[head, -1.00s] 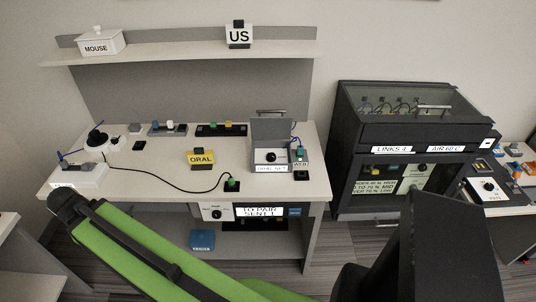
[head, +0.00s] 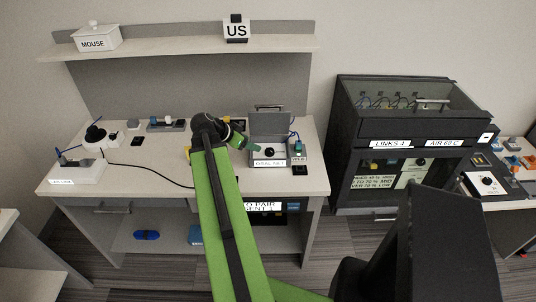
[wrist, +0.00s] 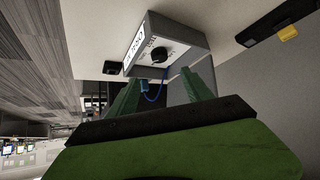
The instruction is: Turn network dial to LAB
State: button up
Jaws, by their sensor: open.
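The network dial is a small black knob (head: 270,152) on a grey box (head: 283,162) with a white label at the right of the desk. In the wrist view the dark knob (wrist: 160,54) sits on the face of the grey box (wrist: 190,40), with small markings around it that are too small to read. My gripper (head: 257,143) is just left of the box in the head view. In the wrist view its green fingers are apart, pointing at the box, with the knob beyond the gap between them. Nothing is between the fingers.
A small unit (head: 299,157) with a blue cable stands right of the box. A white router (head: 78,172) and a black cable (head: 150,176) lie at the desk's left. A shelf (head: 180,49) runs above. A dark cabinet (head: 345,150) stands at right.

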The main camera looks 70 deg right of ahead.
aim_at(269, 150)
jog(key=b+x, duration=0.7)
jog(key=x, duration=0.5)
jog(key=shift+w+f, duration=0.1)
jog(key=shift+f, duration=0.15)
jog(key=shift+s+d+f+b, duration=0.2)
jog(key=shift+d+b, duration=0.2)
jog(key=shift+b, duration=0.1)
grip_shut()
